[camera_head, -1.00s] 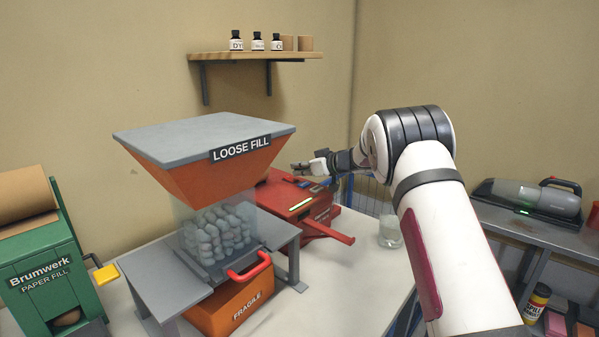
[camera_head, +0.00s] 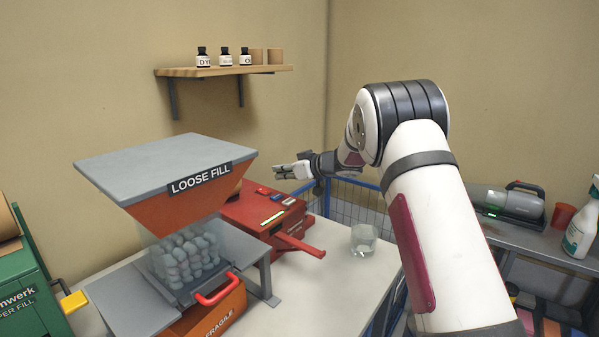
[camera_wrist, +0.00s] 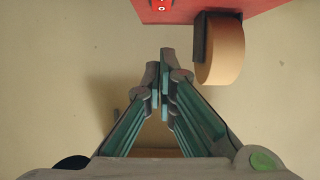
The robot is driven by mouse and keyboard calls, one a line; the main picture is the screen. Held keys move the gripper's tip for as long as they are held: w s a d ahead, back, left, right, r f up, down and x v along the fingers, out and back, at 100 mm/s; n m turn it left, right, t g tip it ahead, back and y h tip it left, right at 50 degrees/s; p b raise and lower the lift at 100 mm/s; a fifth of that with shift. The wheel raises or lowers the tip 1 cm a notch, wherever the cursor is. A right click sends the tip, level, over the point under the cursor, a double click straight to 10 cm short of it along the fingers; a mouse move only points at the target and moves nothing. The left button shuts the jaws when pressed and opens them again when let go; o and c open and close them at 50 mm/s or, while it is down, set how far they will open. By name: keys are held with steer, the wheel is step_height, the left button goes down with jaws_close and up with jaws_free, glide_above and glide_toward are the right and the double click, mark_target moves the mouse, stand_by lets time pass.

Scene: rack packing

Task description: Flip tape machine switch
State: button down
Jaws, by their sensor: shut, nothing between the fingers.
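The red tape machine (camera_head: 258,224) stands on the white table behind the loose fill hopper. Its top carries a pale green strip (camera_head: 272,217) and small red and blue parts (camera_head: 276,197); I cannot tell the switch's position there. In the wrist view, the machine's red edge (camera_wrist: 185,11) is at the top, with a red switch-like part (camera_wrist: 160,5) bearing a white round mark, cut off by the frame. A tan tape roll (camera_wrist: 226,50) hangs beside it. My gripper (camera_head: 278,172) is shut and empty, above the machine and apart from it; its fingertips (camera_wrist: 166,75) also show in the wrist view.
The loose fill hopper (camera_head: 165,165) stands in front left of the machine. A glass (camera_head: 363,240) is on the table (camera_head: 330,293) to its right. A wall shelf (camera_head: 215,71) with bottles is above. A blue wire frame (camera_head: 350,200) is behind the glass.

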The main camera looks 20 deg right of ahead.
steer(key=s+d, duration=0.2)
steer(key=s, duration=0.1)
steer(key=s+d, duration=0.1)
steer(key=shift+s+d+r, duration=0.3)
steer(key=shift+s, duration=0.05)
steer(key=s+d+r+m+t+h, duration=0.2)
steer(key=r+h, duration=0.1)
steer(key=r, duration=0.4)
steer(key=s+d+r+m+t+h, duration=0.1)
steer(key=s+d+r+h, duration=0.15)
steer(key=r, duration=0.35)
steer(key=s+d+r+m+g+h, duration=0.1)
steer(key=s+r+m+h, duration=0.1)
steer(key=s, duration=0.3)
steer(key=s+d+r+m+h, duration=0.1)
steer(key=s+r+h, duration=0.15)
steer(key=s, duration=0.25)
steer(key=s+a+f+g, duration=0.3)
steer(key=s+f, duration=0.1)
steer(key=s, duration=0.8)
steer(key=s+a+f+g+y, duration=0.1)
steer(key=s+a+f+g, duration=0.1)
steer(key=s, duration=1.1)
steer(key=s+a+f+m+g, duration=0.1)
steer(key=s+a+f+g, duration=0.2)
steer(key=s, duration=0.9)
step_height(320, 180, down, 4)
steer(key=shift+s+a+r+g+y, duration=0.3)
steer(key=shift+a+y, duration=0.1)
steer(key=shift+a, duration=0.65)
